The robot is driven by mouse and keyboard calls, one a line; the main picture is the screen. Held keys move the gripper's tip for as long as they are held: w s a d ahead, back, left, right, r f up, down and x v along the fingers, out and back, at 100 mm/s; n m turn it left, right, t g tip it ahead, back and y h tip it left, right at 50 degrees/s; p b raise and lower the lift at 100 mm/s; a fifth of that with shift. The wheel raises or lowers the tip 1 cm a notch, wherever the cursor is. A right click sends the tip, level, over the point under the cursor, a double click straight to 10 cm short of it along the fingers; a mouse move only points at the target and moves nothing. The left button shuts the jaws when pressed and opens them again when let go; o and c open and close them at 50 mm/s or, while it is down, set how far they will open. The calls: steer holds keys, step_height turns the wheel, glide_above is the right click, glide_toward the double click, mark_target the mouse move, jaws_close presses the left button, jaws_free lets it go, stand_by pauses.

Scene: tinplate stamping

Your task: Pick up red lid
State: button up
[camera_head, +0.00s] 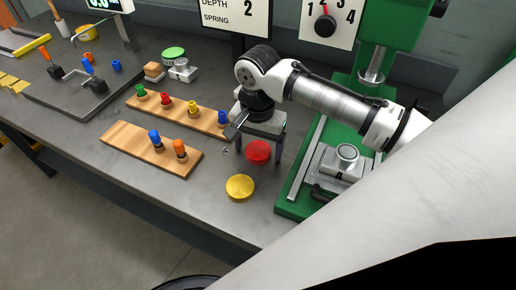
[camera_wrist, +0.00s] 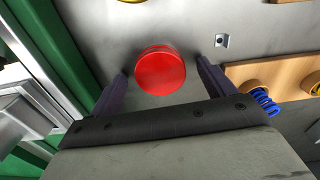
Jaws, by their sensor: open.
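In the wrist view the red lid (camera_wrist: 161,71) lies between and just beyond the two dark fingers of my gripper (camera_wrist: 160,80). There is clear space on both sides of the lid, and the fingers do not visibly touch it. How high the fingertips are above the bench is hard to tell.
A yellow lid (camera_head: 240,187) lies in front of the red one. The green press (camera_head: 296,207) stands close on the right. Wooden boards (camera_head: 126,139) with coloured springs lie to the left. A small metal nut (camera_wrist: 222,41) lies near the right finger. Bare bench lies front left.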

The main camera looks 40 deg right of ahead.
steer(key=shift+c, duration=0.4)
steer(key=c, duration=1)
steer(key=shift+r, duration=0.1)
